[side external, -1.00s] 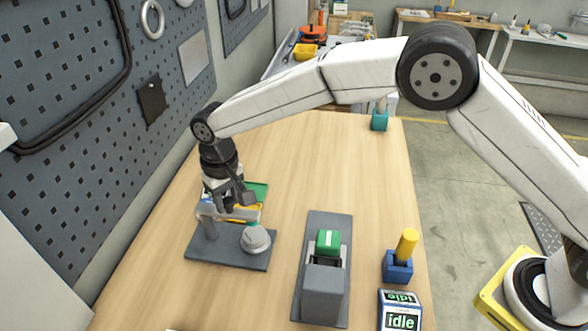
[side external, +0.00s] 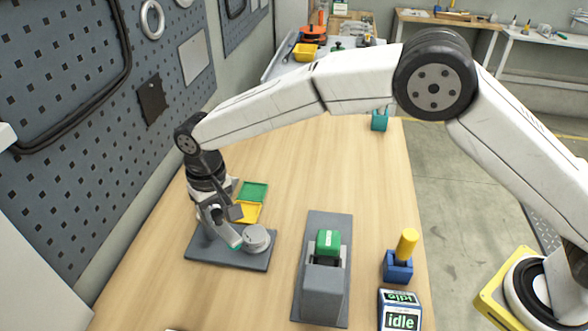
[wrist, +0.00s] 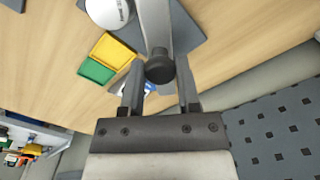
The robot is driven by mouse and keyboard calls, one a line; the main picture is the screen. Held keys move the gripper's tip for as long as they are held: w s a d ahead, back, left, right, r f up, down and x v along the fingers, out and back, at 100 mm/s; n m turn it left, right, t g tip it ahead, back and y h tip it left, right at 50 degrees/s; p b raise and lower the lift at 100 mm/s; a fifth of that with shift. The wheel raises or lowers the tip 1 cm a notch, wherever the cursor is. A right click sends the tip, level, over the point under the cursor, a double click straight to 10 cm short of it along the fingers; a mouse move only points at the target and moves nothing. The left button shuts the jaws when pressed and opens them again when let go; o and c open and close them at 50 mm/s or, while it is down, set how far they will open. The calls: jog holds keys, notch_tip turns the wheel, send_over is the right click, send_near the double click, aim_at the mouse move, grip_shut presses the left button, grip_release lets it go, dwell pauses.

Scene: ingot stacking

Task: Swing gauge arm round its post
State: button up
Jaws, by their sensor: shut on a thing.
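The gauge arm (side external: 229,233) is a grey bar with a teal tip; it sits over a dark base plate (side external: 235,262). Its tip points toward the front right, beside a round grey puck (side external: 257,238). My gripper (side external: 225,214) is at the bar from above and hides most of the post. In the wrist view, the grey bar (wrist: 154,25) runs up from a dark round knob (wrist: 160,68). The fingers of my gripper (wrist: 160,80) stand on both sides, shut on the gauge arm. The exact contact is hard to see.
Green (side external: 254,191) and yellow (side external: 247,212) trays lie behind the plate. A grey fixture (side external: 322,290) holds a green block (side external: 328,242). A blue holder (side external: 397,268) with a yellow cylinder and an "idle" display (side external: 400,316) stand right. The pegboard (side external: 70,130) is close on the left.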

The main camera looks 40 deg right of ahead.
jog(key=shift+a, duration=1.15)
jog(key=o, duration=0.6)
jog(key=shift+r, duration=3)
